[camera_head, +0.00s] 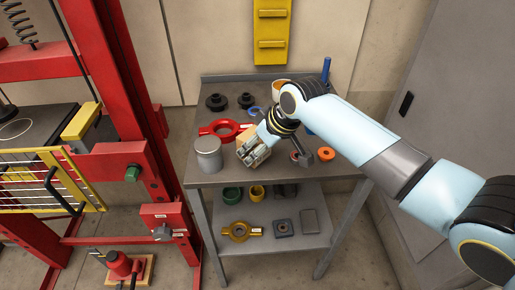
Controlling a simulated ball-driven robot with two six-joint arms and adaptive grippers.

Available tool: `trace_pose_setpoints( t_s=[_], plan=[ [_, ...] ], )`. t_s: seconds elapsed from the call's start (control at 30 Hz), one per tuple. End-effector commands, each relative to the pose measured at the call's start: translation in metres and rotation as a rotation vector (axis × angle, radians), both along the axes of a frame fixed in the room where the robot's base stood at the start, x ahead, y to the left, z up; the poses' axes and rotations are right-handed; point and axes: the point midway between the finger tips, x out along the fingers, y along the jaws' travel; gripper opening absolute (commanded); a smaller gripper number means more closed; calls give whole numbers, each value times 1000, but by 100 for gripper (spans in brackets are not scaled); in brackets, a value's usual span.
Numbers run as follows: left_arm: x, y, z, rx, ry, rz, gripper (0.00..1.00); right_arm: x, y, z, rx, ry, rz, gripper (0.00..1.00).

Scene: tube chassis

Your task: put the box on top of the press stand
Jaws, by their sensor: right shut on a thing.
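The box (246,133) is tan and shows only in small part behind my right gripper (253,153) on the grey workbench. My right gripper is shut on it, coming in from the right. The gripper hides most of the box, so I cannot tell whether it touches the bench top. The red press stand (113,160) stands at the left, apart from the gripper, with a dark flat bed (38,125) and a yellow block (81,121) on it. My left gripper is not in view.
On the workbench (205,177) are a grey canister (208,153), a red ring tool (222,128), black round parts (216,102) and an orange ring (324,154). A yellow guard (40,182) fronts the press. The lower shelf holds several parts.

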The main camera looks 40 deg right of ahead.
Motion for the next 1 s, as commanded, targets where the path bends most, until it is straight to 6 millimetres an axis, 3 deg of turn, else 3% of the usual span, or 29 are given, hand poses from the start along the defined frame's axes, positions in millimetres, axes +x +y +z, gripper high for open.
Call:
trace_pose_setpoints(
  t_s=[0.43, 0.47, 0.6, 0.67, 1.0],
  plan=[
    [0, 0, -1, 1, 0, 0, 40, 1, 0, -10, 0, -3, 1, 21],
    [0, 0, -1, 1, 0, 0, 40, 0, 0, -10, 0, -1, 1, 69],
    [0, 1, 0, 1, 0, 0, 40, 0, 0, -10, 0, -1, 0, 88],
    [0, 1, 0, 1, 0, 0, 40, 0, 0, -10, 0, -1, 0, 92],
    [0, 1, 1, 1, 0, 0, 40, -1, -1, -4, -1, -3, 0, 92]
  ],
)
